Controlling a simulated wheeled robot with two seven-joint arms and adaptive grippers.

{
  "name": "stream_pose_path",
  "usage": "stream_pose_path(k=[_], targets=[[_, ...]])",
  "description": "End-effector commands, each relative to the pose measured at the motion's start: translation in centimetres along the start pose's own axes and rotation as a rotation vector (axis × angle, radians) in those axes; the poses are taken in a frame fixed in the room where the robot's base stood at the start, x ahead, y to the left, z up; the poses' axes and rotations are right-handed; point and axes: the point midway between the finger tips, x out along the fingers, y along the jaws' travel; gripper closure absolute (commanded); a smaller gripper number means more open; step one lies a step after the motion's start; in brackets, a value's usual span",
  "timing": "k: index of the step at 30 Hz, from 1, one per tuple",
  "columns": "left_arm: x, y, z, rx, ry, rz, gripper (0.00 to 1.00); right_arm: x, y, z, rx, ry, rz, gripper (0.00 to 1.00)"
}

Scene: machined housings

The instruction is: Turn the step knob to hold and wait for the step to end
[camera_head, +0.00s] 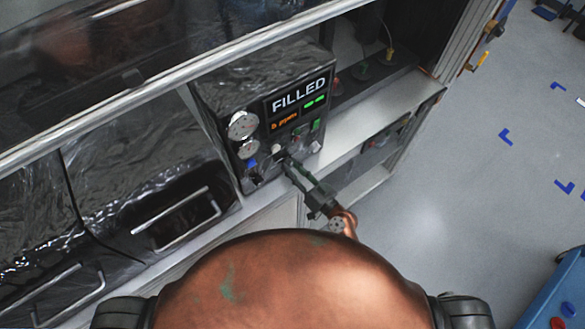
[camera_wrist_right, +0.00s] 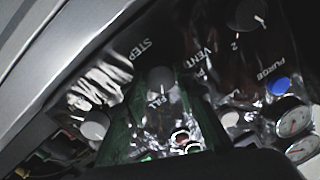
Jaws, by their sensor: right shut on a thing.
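The control box (camera_head: 225,90) stands on a bench shelf with a dark screen (camera_head: 299,97) reading "FILLED" in white, a small orange line and green marks. My right gripper (camera_head: 287,162) reaches its front panel from below. In the right wrist view, its green-tinted fingers (camera_wrist_right: 160,90) stand on both sides of the grey step knob (camera_wrist_right: 160,77), shut on it. The word "STEP" shows beside the knob, "FILL" below it and "VENT" to the right. I cannot read its pointer position clearly. My left gripper is out of view.
Two round gauges (camera_head: 242,126) and a blue button (camera_wrist_right: 277,86) sit on the same panel. Other knobs (camera_wrist_right: 95,125) are close beside the fingers. Drawers with metal handles (camera_head: 176,211) are at left. The floor (camera_head: 480,200) at right is mostly clear.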

Motion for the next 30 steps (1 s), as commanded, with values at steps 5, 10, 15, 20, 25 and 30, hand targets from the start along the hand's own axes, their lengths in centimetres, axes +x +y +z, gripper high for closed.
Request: stream_pose_path(k=[5,10,15,20,25,30], targets=[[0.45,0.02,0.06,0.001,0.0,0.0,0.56,0.02,0.02,0.07,0.141,0.01,-0.004,0.98],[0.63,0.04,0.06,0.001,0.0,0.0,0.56,0.01,0.05,0.05,0.288,0.021,-0.006,0.98],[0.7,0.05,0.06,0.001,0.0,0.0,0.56,0.03,0.0,0.06,0.421,0.031,-0.008,0.98],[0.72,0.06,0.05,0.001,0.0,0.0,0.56,0.02,0.03,0.03,0.52,0.039,-0.009,0.98],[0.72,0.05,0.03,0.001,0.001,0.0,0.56,0.01,0.04,0.04,0.59,0.044,-0.01,0.98],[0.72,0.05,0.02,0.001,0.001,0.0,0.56,0.02,0.04,0.03,0.626,0.047,-0.011,0.98]])
